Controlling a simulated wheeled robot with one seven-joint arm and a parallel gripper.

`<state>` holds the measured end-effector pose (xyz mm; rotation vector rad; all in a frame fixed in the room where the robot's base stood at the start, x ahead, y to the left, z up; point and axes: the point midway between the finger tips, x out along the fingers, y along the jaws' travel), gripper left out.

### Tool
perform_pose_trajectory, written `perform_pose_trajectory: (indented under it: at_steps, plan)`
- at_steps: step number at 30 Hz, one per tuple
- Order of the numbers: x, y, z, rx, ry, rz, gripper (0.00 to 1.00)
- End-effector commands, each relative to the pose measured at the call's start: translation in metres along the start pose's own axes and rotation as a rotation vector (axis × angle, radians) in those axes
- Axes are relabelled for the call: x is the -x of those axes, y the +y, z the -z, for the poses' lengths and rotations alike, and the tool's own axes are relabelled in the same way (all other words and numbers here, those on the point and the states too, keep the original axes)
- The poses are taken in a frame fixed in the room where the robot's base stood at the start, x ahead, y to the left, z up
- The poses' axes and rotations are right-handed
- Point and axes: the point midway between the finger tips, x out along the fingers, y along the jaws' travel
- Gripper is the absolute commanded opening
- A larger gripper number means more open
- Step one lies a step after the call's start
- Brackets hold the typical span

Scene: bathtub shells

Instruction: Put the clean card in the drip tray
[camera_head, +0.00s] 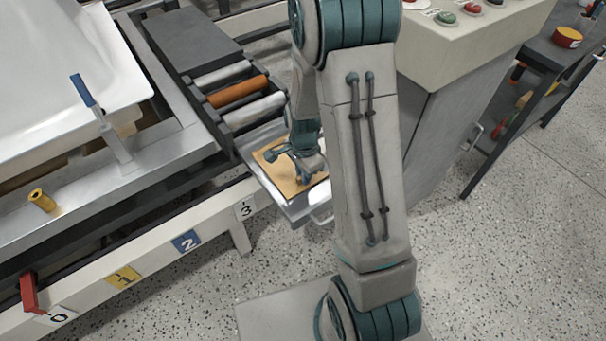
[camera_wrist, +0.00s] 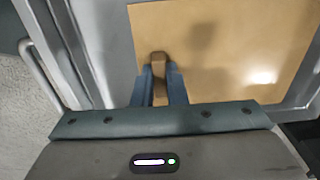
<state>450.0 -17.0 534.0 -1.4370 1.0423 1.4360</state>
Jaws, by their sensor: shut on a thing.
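The clean card (camera_head: 272,158) is a flat tan sheet with no marks that I can make out. It lies level within the outline of the metal drip tray (camera_head: 291,212), below the rollers; whether it touches the tray floor I cannot tell. In the wrist view the card (camera_wrist: 215,60) fills the upper middle, inside the grey tray rim (camera_wrist: 65,50). My gripper (camera_head: 303,180) is over the card; in the wrist view its blue fingers (camera_wrist: 160,82) are shut on a brown upright tab (camera_wrist: 159,60) at the card's near left. My arm hides part of the tray.
Rollers (camera_head: 238,92), one orange, stand behind the tray. A conveyor frame with number plates (camera_head: 186,241) runs left, bearing a white tub shell (camera_head: 60,50). A control cabinet (camera_head: 455,75) with buttons stands right, a dark shelf (camera_head: 520,95) beyond it. Speckled floor is open at front right.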

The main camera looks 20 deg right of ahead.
Motion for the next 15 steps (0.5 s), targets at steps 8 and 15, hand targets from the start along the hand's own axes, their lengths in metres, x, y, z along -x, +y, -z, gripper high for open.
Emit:
perform_pose_trajectory:
  at_steps: [8,15]
  plan:
    - [-0.0026,-0.0001,-0.0001,0.0,0.0,0.0,0.17]
    - [-0.002,0.0,-0.0001,0.0,0.0,0.0,0.34]
